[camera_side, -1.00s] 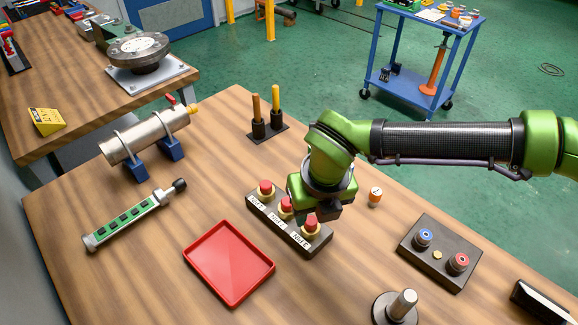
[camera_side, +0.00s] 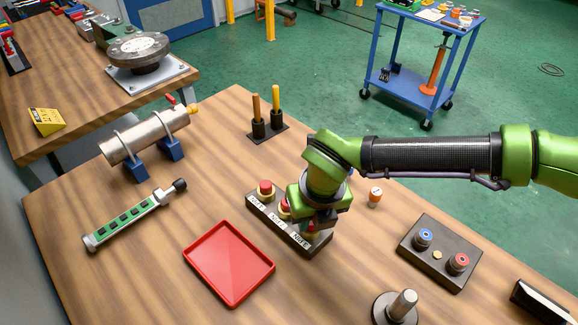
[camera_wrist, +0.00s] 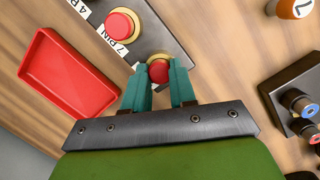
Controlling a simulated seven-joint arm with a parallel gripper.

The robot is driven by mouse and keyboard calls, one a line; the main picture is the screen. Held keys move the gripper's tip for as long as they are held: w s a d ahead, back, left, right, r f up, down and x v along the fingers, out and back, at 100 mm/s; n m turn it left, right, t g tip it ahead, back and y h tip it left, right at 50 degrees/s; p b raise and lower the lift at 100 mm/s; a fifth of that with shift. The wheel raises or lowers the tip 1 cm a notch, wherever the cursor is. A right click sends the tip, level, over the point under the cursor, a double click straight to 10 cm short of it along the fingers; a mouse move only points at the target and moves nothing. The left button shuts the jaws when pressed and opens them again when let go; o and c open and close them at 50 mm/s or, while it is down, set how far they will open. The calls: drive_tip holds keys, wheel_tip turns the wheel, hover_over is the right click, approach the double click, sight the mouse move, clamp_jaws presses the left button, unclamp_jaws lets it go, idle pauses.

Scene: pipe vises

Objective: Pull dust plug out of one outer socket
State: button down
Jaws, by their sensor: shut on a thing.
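A dark block (camera_side: 262,215) holds three sockets in a row, each with a yellow collar and a red dust plug. The far-left plug (camera_side: 265,187) and the middle plug (camera_side: 285,204) sit in their sockets; the middle one is partly behind my gripper. My gripper (camera_side: 316,222) is over the near-right outer socket, mostly hiding it. In the wrist view, the teal fingers of my gripper (camera_wrist: 162,84) are shut on that outer red plug (camera_wrist: 158,71), one on each side. Its yellow collar shows just beyond. A neighbouring plug (camera_wrist: 118,25) shows beside the "7 PIN" label.
A red tray (camera_side: 229,263) lies empty left of the block. A dark box with blue and red connectors (camera_side: 439,252) stands to the right. A small orange-and-white item (camera_side: 375,197) stands behind. A metal post on a round base (camera_side: 403,303) is at the front.

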drive_tip(key=c, duration=1.6)
unclamp_jaws()
clamp_jaws()
drive_tip(key=shift+r, duration=0.75)
drive_tip(key=shift+w+v, duration=0.2)
drive_tip(key=shift+v, duration=0.7)
drive_tip(key=shift+w+v, duration=0.15)
drive_tip(key=shift+v, duration=0.7)
drive_tip(key=shift+a+r, duration=0.1)
